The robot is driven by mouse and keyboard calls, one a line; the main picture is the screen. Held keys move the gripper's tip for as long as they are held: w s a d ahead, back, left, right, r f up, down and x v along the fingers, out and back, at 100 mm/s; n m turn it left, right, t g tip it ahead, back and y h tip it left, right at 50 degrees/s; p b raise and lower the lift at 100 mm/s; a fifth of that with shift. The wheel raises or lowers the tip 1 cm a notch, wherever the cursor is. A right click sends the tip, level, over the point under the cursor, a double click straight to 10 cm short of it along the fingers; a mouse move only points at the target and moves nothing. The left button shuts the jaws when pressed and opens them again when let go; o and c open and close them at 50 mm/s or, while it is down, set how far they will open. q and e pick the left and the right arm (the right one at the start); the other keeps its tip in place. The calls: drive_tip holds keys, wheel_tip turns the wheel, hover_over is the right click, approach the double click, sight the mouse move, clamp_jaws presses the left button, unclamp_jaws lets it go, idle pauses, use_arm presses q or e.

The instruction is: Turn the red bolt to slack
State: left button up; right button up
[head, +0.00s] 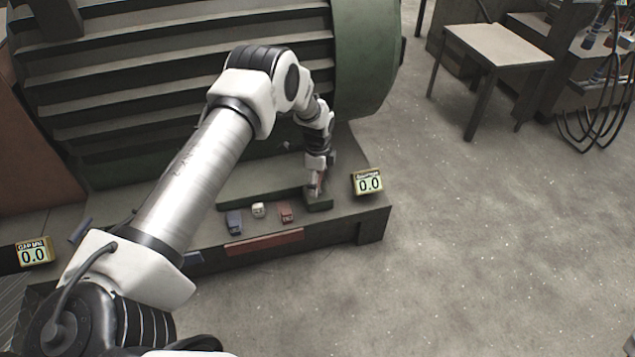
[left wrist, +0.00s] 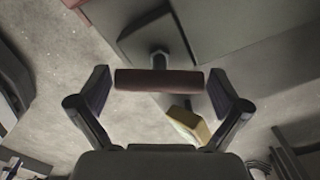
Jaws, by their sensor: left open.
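The red bolt has a dark red crossbar (left wrist: 158,79) on a short grey shaft in the left wrist view, standing off a dark block (left wrist: 155,42). In the head view its red part (head: 318,186) shows small at the front right corner of the machine base, partly hidden by my gripper. My left gripper (head: 318,178) is open there. In the left wrist view its two fingers stand on either side of the crossbar, close to the bar's ends. I cannot tell whether they touch it. My right gripper is not in view.
A yellow display (head: 368,184) reading 0.0 stands just right of the bolt. Another display (head: 33,251) at far left also reads 0.0. Small blue, white and red blocks (head: 259,210) lie on the base ledge. Open floor (head: 480,240) lies to the right.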

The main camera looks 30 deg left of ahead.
use_arm(q)
drive_tip(key=c, duration=1)
drive_tip(key=shift+r+n, duration=0.1)
drive_tip(key=shift+n, duration=0.3)
drive_tip(key=n+p, duration=0.2)
drive_tip(key=shift+n, duration=0.3)
drive_tip(key=n+p, duration=0.2)
drive_tip(key=n, duration=0.3)
drive_tip(key=n+p, duration=0.1)
drive_tip(key=n, duration=0.4)
drive_tip(key=shift+n, duration=0.4)
drive_tip(key=n+p, duration=0.1)
drive_tip(key=n, duration=0.4)
drive_tip(key=shift+n, duration=0.3)
